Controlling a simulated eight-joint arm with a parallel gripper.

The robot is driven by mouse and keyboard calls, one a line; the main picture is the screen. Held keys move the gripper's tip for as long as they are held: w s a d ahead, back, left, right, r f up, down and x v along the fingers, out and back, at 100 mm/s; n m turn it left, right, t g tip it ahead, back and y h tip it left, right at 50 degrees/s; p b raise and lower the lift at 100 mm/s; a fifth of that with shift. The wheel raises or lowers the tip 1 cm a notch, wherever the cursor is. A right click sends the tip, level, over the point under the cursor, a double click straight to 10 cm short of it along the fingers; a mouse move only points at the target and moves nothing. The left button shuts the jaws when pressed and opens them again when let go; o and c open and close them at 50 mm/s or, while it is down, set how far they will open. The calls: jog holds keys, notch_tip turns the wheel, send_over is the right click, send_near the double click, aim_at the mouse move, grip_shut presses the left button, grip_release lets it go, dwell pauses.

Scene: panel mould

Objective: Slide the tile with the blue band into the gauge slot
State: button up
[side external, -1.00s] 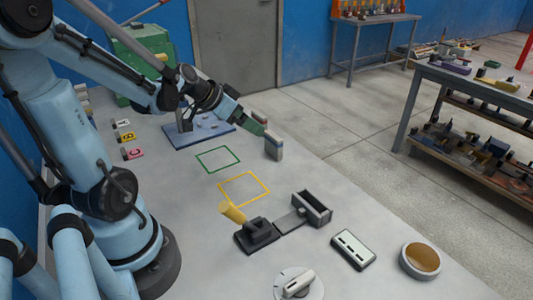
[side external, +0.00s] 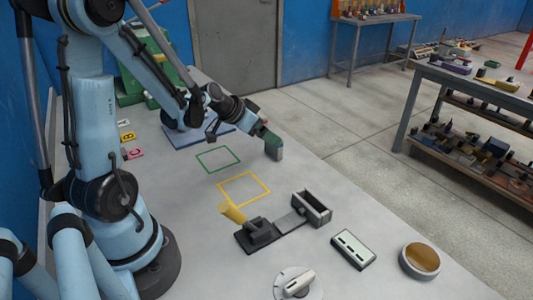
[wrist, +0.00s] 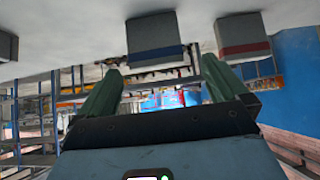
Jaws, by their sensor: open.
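The tile with the blue band (wrist: 157,40) stands on the bench between my open fingers' lines in the wrist view, just beyond the tips. In the side view the grey tile (side external: 274,154) stands upright at the bench's far right edge, its top covered by my green fingers. My gripper (side external: 271,141) is at its top, and it also shows in the wrist view (wrist: 158,78), open and empty. I cannot tell whether the fingers touch the tile. A grey open-topped holder (side external: 312,208) stands mid-bench; I cannot tell if it is the gauge slot.
A red-banded tile (wrist: 243,35) stands close beside the blue-banded one. A yellow-handled clamp (side external: 252,230), a slotted block (side external: 353,250), a round bowl (side external: 420,260) and a dial (side external: 298,284) sit nearer. Green (side external: 217,159) and yellow (side external: 244,189) outlines are empty.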

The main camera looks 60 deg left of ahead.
jog(key=x, duration=0.3)
jog(key=shift+w+d+r, duration=0.1)
jog(key=shift+w+d, duration=0.1)
jog(key=shift+d, duration=0.1)
jog(key=shift+x, duration=0.75)
jog(key=c, duration=1)
jog(key=shift+c, duration=0.2)
